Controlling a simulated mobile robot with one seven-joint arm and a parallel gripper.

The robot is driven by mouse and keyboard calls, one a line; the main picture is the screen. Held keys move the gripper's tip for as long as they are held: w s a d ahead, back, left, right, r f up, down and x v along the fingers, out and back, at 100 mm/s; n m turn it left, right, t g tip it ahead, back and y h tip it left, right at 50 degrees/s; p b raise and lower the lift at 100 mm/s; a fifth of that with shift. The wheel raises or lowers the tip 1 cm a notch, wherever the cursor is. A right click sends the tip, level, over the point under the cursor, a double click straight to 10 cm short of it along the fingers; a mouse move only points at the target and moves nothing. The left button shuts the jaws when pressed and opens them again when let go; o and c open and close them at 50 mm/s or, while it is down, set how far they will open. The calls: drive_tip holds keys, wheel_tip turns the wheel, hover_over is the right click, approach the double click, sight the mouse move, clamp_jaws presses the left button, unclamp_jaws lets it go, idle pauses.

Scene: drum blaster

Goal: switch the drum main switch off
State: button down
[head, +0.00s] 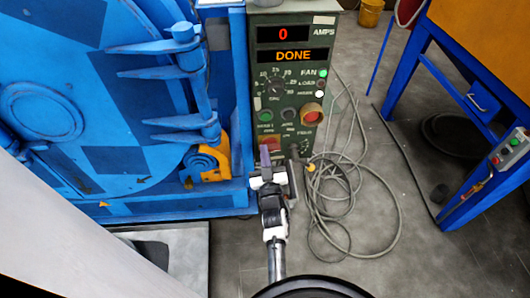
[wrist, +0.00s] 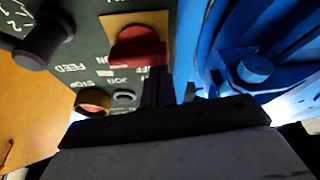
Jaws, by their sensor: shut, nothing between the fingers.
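The main switch is a red rotary handle (wrist: 138,47) on a yellow-orange plate, with ON and OFF lettering beside it, in the wrist view. In the head view the red switch (head: 270,139) sits at the lower left of the dark green control panel (head: 262,98), partly hidden by my gripper. My gripper (head: 265,153) is shut and empty, with its fingertips just in front of the panel at the switch. In the wrist view the dark fingers (wrist: 157,88) end close beside the red handle. I cannot tell whether they touch it.
A black FEED knob (wrist: 45,42) and a red stop button (wrist: 92,99) are near the switch. The blue blaster drum (head: 65,110) stands left of the panel. Coiled cables (head: 350,215) lie on the floor at right. An orange-and-blue frame (head: 470,130) stands farther right.

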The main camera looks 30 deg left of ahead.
drive_tip(key=shift+f+n+g+y+p, duration=0.15)
drive_tip(key=shift+n+g+y+p, duration=0.3)
drive_tip(key=shift+n, duration=0.5)
drive_tip(key=shift+f+n+g+y+p, duration=0.2)
drive_tip(key=shift+n+p, duration=0.3)
drive_tip(key=shift+n, duration=0.45)
drive_tip(key=shift+n+g+p, duration=0.25)
drive_tip(key=shift+n+p, duration=0.1)
drive_tip(key=shift+n, duration=0.25)
drive_tip(key=shift+w+d+f+n+g+p, duration=0.1)
drive_tip(key=shift+f+n+g+p, duration=0.25)
drive_tip(key=shift+n+g+p, duration=1.25)
drive_tip(key=shift+w+d+f+n+t+p, duration=0.1)
drive_tip(key=shift+f+n+p, duration=0.45)
drive_tip(key=shift+n, duration=2.25)
drive_tip(key=shift+d+f+n+g+p, duration=0.15)
drive_tip(key=shift+n+g+p, duration=0.65)
drive_tip(key=shift+n+p, duration=1)
drive_tip(key=shift+f+n, duration=0.15)
drive_tip(key=shift+n, duration=0.95)
